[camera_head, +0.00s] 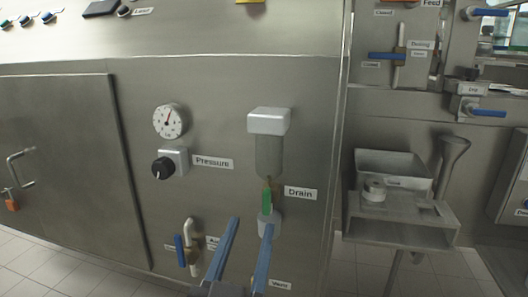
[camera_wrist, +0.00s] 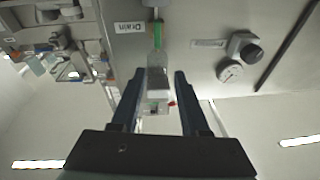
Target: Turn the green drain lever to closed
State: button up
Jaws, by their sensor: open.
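The green drain lever (camera_head: 267,200) stands upright below a clear filter bowl with a white cap (camera_head: 269,121), left of the Drain label (camera_head: 300,194). In the wrist view, which looks inverted, the green lever (camera_wrist: 158,34) is near the top, beyond the fingertips. My gripper (camera_head: 252,222) has two blue fingers, apart and empty, pointing up toward the panel. Its right fingertip overlaps the fitting just under the lever in the head view. In the wrist view my gripper (camera_wrist: 159,72) has the bowl between its fingers in the picture. I cannot tell any contact.
A pressure gauge (camera_head: 169,121) and black knob (camera_head: 163,167) are up left. A blue-handled valve (camera_head: 180,250) with a bent pipe is left of my fingers. A Vent label (camera_head: 280,284) is below. A metal shelf with a tray (camera_head: 393,165) stands right.

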aim_at(265, 203)
jog(key=w+g+p, duration=0.1)
jog(key=w+p, duration=0.2)
jog(key=w+d+p, duration=0.1)
jog(key=w+p, duration=0.2)
jog(key=w+d+f+g+p, duration=0.1)
jog(key=w+p, duration=0.2)
jog(key=p, duration=0.1)
jog(key=shift+w+g+h, duration=0.1)
jog(key=shift+g+h, duration=0.2)
jog(key=shift+h, duration=0.1)
dwell(0.3)
grip_shut()
